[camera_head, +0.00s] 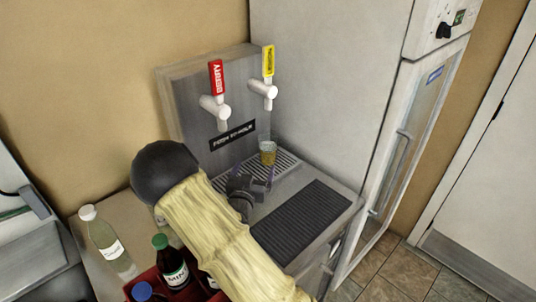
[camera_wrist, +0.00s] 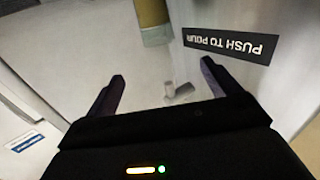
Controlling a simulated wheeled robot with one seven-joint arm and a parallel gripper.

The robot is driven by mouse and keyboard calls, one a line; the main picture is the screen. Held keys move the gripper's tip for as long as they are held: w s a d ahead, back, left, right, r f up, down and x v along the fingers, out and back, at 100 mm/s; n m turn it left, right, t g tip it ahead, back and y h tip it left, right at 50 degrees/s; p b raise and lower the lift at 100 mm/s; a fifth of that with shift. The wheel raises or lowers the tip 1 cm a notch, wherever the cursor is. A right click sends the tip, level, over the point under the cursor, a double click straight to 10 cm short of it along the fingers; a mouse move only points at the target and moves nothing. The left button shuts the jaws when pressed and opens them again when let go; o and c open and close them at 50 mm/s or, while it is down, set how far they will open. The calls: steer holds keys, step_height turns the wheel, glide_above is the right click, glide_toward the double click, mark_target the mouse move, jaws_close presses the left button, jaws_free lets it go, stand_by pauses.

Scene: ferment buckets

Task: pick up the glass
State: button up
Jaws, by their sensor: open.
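The glass (camera_head: 268,156) is small and clear with an amber band. It stands upright on the drip tray below the yellow-handled tap in the head view. In the wrist view, what looks like the glass (camera_wrist: 153,22) shows at the top centre, cut off by the frame edge. My gripper (camera_head: 258,178) is just in front of the glass, on the near side. In the wrist view my gripper (camera_wrist: 163,72) has its two fingers spread with nothing between them. The glass appears beyond the fingertips, apart from them.
The red-handled tap (camera_head: 217,90) and yellow-handled tap (camera_head: 267,75) rise behind the tray. A dark ribbed mat (camera_head: 287,219) lies to the right. A red crate (camera_head: 150,279) with bottles and a clear bottle (camera_head: 106,243) stand at lower left. A tall white cabinet (camera_head: 340,90) borders the right.

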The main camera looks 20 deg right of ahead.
mark_target(265, 145)
steer(key=p+x, duration=0.3)
steer(key=x, duration=0.9)
steer(key=shift+d, duration=0.1)
steer(key=shift+p+x, duration=1.15)
steer(key=shift+x, duration=1.5)
steer(key=shift+s+d, duration=0.1)
steer(key=c, duration=1.9)
steer(key=shift+r, duration=0.1)
